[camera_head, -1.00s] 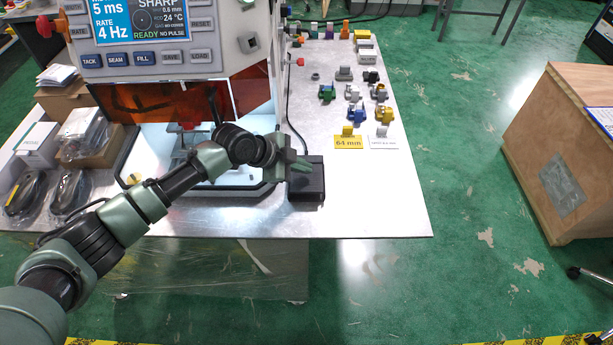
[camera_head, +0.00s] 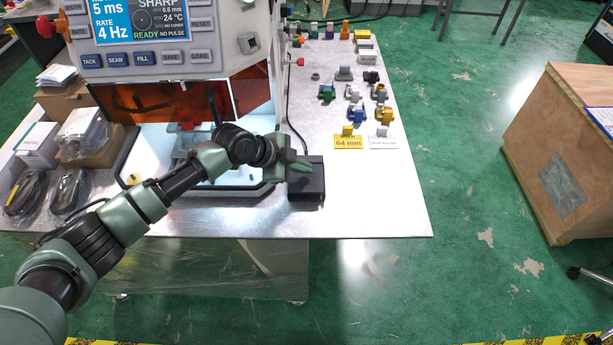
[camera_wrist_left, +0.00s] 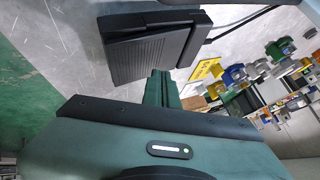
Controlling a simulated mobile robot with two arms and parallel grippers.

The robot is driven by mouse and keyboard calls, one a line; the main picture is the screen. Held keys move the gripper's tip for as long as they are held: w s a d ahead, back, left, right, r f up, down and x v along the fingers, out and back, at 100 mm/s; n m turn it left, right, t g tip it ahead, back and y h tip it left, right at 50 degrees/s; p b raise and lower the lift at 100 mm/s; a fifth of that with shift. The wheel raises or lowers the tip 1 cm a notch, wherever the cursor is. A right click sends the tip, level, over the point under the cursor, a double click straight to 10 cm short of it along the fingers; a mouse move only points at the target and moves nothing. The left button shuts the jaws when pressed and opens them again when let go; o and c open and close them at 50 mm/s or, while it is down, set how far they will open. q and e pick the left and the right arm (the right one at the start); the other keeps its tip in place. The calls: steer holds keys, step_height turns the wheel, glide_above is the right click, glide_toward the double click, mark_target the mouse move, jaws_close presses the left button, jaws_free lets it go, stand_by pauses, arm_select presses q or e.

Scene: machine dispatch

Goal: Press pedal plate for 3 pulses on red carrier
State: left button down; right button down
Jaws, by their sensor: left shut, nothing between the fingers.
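The black pedal (camera_head: 307,182) lies on the metal table, right of the machine's work bay. Its ribbed plate (camera_wrist_left: 150,50) shows large in the left wrist view. In the left wrist view the shut fingers (camera_wrist_left: 160,88) point at the plate's edge. The machine's screen (camera_head: 153,20) reads READY and NO PULSE. My right gripper is not in view.
Several coloured parts (camera_head: 353,93) stand in rows at the table's right, behind a yellow 64 mm card (camera_head: 348,142) and a white card (camera_head: 384,142). Black cable coils (camera_head: 27,193) lie at the left. The table's front right (camera_head: 385,205) is clear.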

mark_target(303, 176)
arm_select(q)
steer(key=shift+f+b, duration=0.35)
steer(key=shift+f, duration=0.1)
steer(key=shift+s+f+b, duration=0.2)
steer(key=shift+f+b, duration=0.4)
steer(key=shift+f, duration=0.2)
stand_by(0.8)
stand_by(0.4)
steer(key=shift+w+r+p, duration=0.2)
steer(key=shift+r+p, duration=0.45)
steer(key=shift+r, duration=0.45)
steer(key=shift+r, duration=0.1)
steer(key=shift+r, duration=0.2)
steer(key=shift+w+r+p, duration=0.15)
steer(key=shift+r+p, duration=0.7)
steer(key=shift+r, duration=0.3)
steer(key=shift+w+r+p, duration=0.15)
steer(key=shift+r+p, duration=0.65)
steer(key=shift+r, duration=0.35)
